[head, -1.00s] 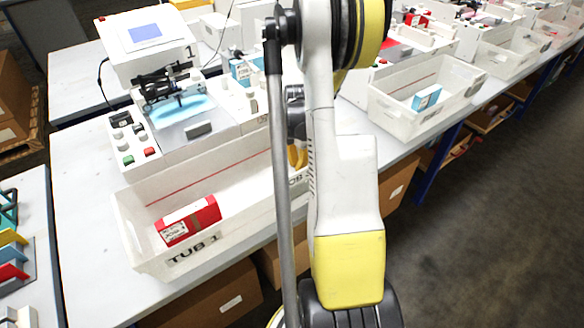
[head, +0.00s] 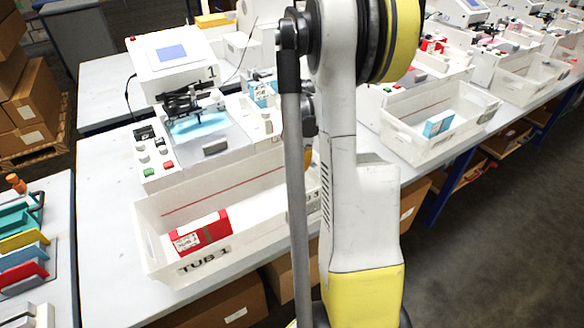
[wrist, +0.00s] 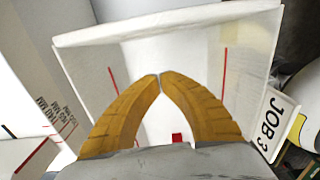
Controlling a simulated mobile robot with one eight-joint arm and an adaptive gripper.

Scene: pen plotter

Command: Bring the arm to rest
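My gripper (wrist: 160,76) shows in the wrist view with its two yellow fingers curved together and their tips meeting. Nothing is held between them. In the head view my arm stands upright across the middle of the picture, and the gripper is hidden behind it. In the wrist view a white open container (wrist: 200,50) with a "JOB 3" label (wrist: 273,124) lies beyond the fingers; I cannot tell whether they touch it. A small red patch shows in the gap between the fingers.
The white tub marked TUB 1 (head: 150,232) holds a red box (head: 203,233) on the table edge. Plotter 1 (head: 172,60) stands behind it. Another white tub (head: 400,140) with a blue box (head: 438,123) is to the right. Coloured holders (head: 25,250) stand left. Floor at right is clear.

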